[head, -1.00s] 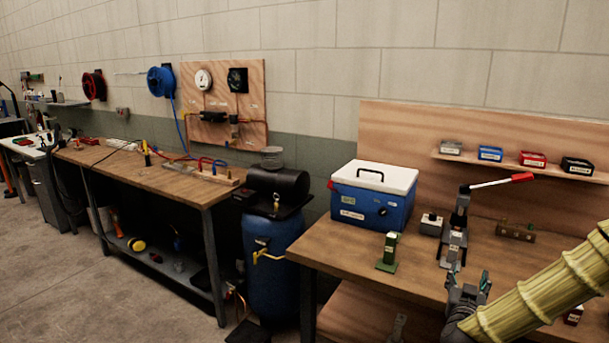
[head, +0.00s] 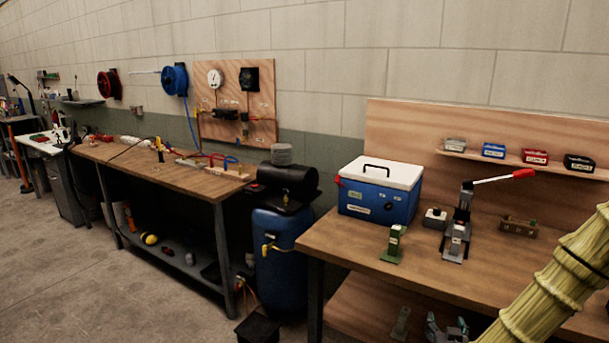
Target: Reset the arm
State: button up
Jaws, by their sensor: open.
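My arm, in a ribbed yellow sleeve, comes in from the lower right and hides part of the bench. The gripper's base is cut off by the picture's lower edge.
The right bench holds a blue cooler with a white lid (head: 380,190), a green device (head: 394,243) and a lever press with a red handle (head: 461,222). Small bins line the shelf (head: 520,162). A blue tank (head: 280,258) stands left of this bench. Open floor lies at the lower left.

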jog(key=s+a+f+n+g+y, duration=0.1)
jog(key=s+a+f+g+y, duration=0.1)
jog(key=s+a+f+g, duration=0.55)
jog(key=s+a+f+n+y, duration=0.15)
jog(key=s+a+f, duration=0.25)
jog(key=s+f, duration=0.75)
jog(key=s+a+f+g, duration=0.1)
jog(key=s+f+g, duration=0.2)
jog(key=s, duration=0.7)
jog(key=s+a+f+g+y, duration=0.1)
jog(key=s+f+g, duration=0.2)
jog(key=s, duration=0.7)
jog(key=shift+s+a+f, duration=0.2)
jog(key=shift+a+f, duration=0.2)
jog(key=shift+f, duration=0.1)
jog(key=shift+n, duration=0.25)
